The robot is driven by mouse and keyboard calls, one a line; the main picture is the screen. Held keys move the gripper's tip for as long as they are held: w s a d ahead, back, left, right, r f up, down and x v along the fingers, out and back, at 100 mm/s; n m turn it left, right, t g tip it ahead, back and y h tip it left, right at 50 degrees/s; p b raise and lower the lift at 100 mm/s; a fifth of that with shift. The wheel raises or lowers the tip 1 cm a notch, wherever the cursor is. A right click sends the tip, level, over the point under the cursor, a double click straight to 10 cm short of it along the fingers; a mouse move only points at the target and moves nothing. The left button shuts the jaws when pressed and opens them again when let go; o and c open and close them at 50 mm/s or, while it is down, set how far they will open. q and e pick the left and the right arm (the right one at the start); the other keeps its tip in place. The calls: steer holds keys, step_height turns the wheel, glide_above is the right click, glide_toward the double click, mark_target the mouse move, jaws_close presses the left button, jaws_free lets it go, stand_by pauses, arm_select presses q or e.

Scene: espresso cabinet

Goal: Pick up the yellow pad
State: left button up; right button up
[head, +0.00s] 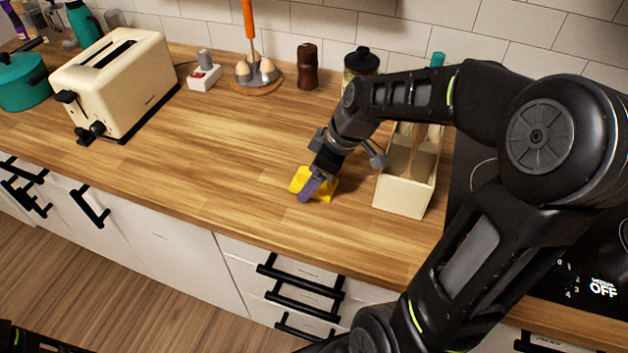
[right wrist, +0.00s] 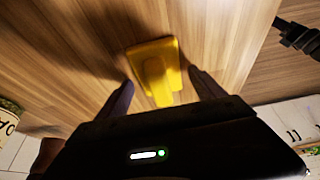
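The yellow pad (head: 298,180) lies on the wooden counter, left of the cream utensil box. In the head view my right gripper (head: 311,190) is down over it, and one purplish finger hides part of it. In the right wrist view the pad (right wrist: 152,50) shows a flat base with a raised yellow grip part towards me. My right gripper (right wrist: 160,77) is open there, with one finger on each side of the raised part and a visible gap to each. My left gripper is not in view.
The cream utensil box (head: 403,195) stands close to the right of my right gripper. A cream toaster (head: 118,84), an egg holder (head: 256,82) and a dark brown mill (head: 307,68) stand farther back. A black hob (head: 600,255) is at the right. The counter left of the pad is clear.

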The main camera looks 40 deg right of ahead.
steer(key=c, duration=1.3)
step_height(320, 180, up, 10)
steer(key=shift+r+b, duration=0.1)
steer(key=shift+b, duration=0.3)
steer(key=o, duration=0.8)
steer(key=c, duration=0.6)
